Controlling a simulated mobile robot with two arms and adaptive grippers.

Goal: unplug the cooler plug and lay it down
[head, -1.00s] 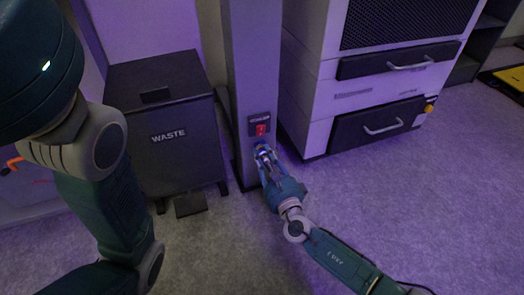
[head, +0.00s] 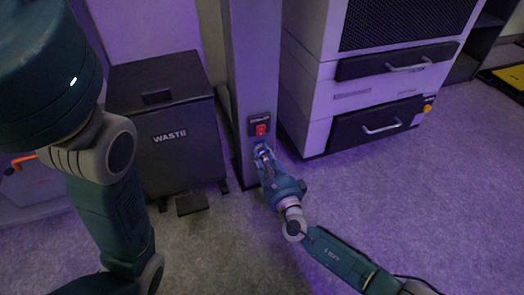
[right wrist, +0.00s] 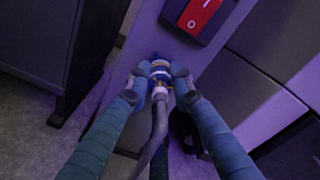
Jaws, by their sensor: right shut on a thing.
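The cooler plug (right wrist: 160,72), with blue, white and yellowish rings, is at the face of the grey post (head: 250,70), below a red switch (head: 261,129). The switch also shows large in the right wrist view (right wrist: 198,14). My right gripper (right wrist: 158,78) is shut on the plug, one fingertip on each side. In the head view the gripper (head: 263,152) hides most of the plug. A grey cable (right wrist: 155,140) runs from the plug back between the fingers. I cannot tell how deep the plug sits. My left arm crosses the left side; its gripper is out of view.
A dark waste bin (head: 165,105) with a pedal (head: 190,204) stands left of the post. A white cabinet (head: 325,70) with dark drawers (head: 378,124) stands right of it. The carpet (head: 420,200) at front right is open floor.

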